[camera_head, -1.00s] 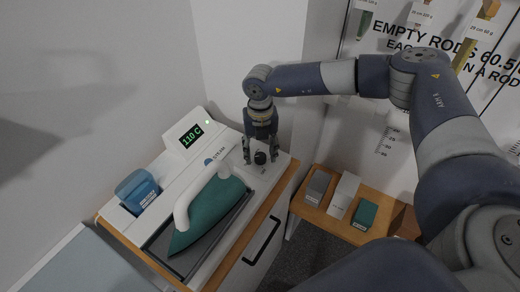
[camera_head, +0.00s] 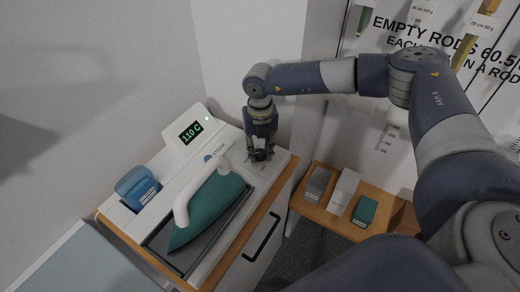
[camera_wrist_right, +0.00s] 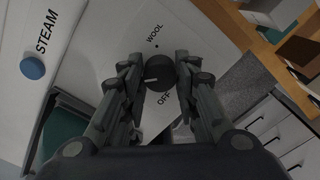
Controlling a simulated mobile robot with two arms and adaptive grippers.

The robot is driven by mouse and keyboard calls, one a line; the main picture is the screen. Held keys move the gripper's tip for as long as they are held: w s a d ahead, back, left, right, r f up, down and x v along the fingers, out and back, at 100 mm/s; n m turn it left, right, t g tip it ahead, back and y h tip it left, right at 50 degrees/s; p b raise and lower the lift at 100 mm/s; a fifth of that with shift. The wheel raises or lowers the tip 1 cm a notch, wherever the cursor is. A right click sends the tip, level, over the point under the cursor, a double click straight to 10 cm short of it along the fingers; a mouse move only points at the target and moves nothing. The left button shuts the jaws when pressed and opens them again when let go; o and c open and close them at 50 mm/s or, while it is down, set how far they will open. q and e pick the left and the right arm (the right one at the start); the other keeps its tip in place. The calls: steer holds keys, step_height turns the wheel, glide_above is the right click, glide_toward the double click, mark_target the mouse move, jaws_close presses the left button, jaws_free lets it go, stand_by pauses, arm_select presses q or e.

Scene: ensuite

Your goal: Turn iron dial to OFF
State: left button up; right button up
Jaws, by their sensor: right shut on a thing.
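The black iron dial (camera_wrist_right: 160,72) is round, with a white pointer mark that points left in the right wrist view. The word OFF (camera_wrist_right: 164,98) is printed below it and WOOL (camera_wrist_right: 154,34) above it. My right gripper (camera_wrist_right: 158,66) is shut on the dial from both sides, pointing down at the white panel. It also shows in the head view (camera_head: 260,154), where it mostly hides the dial. The teal and white iron (camera_head: 207,211) rests on its dark tray. The display (camera_head: 191,132) reads 110 C. My left gripper is not in view.
A blue STEAM button (camera_wrist_right: 33,68) sits on the same panel. A blue container (camera_head: 138,187) stands in the panel's left part. A wooden shelf (camera_head: 321,213) with grey, white and green boxes is to the right. A wall stands close behind the station.

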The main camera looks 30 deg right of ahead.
steer(key=shift+f+n+b, duration=0.15)
steer(key=shift+n+b, duration=0.5)
steer(key=shift+n, duration=0.35)
steer(key=n+b, duration=0.2)
steer(key=n, duration=0.1)
steer(key=shift+n, duration=0.3)
steer(key=n+b, duration=0.3)
steer(key=shift+n, duration=0.3)
steer(key=n+b, duration=0.2)
steer(key=n, duration=0.2)
steer(key=shift+w+b, duration=0.1)
steer(key=shift+b, duration=0.3)
steer(key=shift+r+n+b, duration=0.2)
steer(key=shift+n+b, duration=0.75)
steer(key=shift+n, duration=1.05)
steer(key=o, duration=1.1)
steer(key=shift+c, duration=0.2)
